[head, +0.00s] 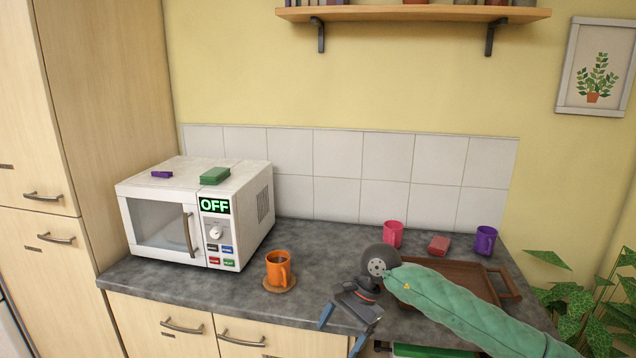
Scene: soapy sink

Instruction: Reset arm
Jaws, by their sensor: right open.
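My right arm, in a green quilted sleeve, comes in from the lower right of the head view. My right gripper (341,333) is in front of the counter's front edge, its blue-tipped fingers apart and pointing down. Nothing shows between the fingers. My left gripper is not in view. An orange mug (279,270) with dark contents stands on a round coaster (279,284) to the left of the right gripper.
A white microwave (160,225) reading OFF stands at left, with a green block (215,176) and purple block (162,174) on top. A brown tray (458,268), pink cup (393,234), red block (439,244) and purple mug (485,240) are at right.

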